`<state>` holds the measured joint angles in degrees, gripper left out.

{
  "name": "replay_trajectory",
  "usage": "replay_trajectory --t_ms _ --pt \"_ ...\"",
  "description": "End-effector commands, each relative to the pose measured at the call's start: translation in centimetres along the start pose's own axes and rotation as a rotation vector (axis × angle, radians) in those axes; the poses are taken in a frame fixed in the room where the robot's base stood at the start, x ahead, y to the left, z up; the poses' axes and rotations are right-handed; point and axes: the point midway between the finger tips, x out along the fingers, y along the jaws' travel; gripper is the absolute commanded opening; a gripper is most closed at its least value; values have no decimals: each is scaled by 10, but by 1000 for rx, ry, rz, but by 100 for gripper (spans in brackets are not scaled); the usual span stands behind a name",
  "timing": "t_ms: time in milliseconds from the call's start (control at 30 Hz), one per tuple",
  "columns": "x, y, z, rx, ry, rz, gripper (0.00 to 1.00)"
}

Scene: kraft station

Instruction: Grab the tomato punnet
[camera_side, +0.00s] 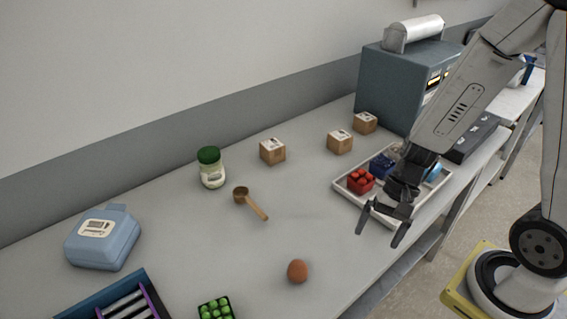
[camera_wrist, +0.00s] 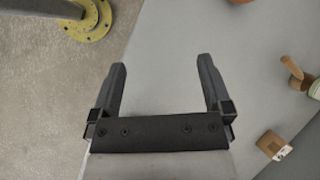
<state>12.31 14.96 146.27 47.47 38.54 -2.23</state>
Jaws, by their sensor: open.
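The tomato punnet (camera_side: 361,181) is a small red container with red round tomatoes, standing at the left end of a pale tray (camera_side: 348,192) in the side view. My gripper (camera_side: 383,239) is open and empty, in the air near the tray's front edge, in front and to the right of the punnet in the picture. In the wrist view my gripper (camera_wrist: 161,75) shows its two fingers spread wide over bare table and floor. The punnet does not show in the wrist view.
Blue items (camera_side: 381,163) share the tray, partly behind my gripper. Small cardboard boxes (camera_side: 272,151), a green-lidded jar (camera_side: 211,168), a wooden scoop (camera_side: 251,203), a brown egg (camera_side: 297,270) and a punnet of green items (camera_side: 216,310) stand on the table.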

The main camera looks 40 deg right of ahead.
Motion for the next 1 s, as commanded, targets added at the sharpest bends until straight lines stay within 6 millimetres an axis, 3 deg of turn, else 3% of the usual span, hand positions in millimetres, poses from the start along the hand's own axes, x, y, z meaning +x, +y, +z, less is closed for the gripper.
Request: replay_trajectory --t_ms 267,467,733,1000 --pt "7 -18 -1 371 -158 -218 100" --pt "5 -34 -15 621 -242 -401 100" --pt "-6 -47 -53 942 -309 -681 100" --pt "-22 -40 -106 1234 -308 -989 100"
